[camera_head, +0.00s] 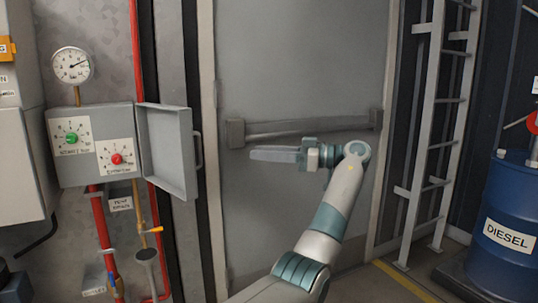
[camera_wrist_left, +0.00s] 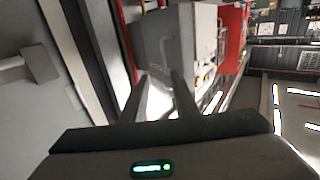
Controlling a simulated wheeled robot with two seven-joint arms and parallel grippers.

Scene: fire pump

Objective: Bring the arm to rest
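My left arm rises from the bottom middle of the head view, bent at a joint, with its pale and teal links in front of the grey door. My left gripper (camera_head: 254,154) points left at about the height of the door's push bar, holding nothing. In the left wrist view its two dark fingers (camera_wrist_left: 158,76) stand apart with a gap between them. The open grey control box (camera_head: 91,145) is to the left of the gripper, clear of it. My right gripper is not in view.
The box's lid (camera_head: 168,150) hangs open toward the gripper. A pressure gauge (camera_head: 71,65) stands above the box, and red pipes (camera_head: 103,230) run below. Behind my arm is a grey door (camera_head: 300,60) with a push bar (camera_head: 300,128). A ladder (camera_head: 432,120) and blue diesel drum (camera_head: 507,225) are at right.

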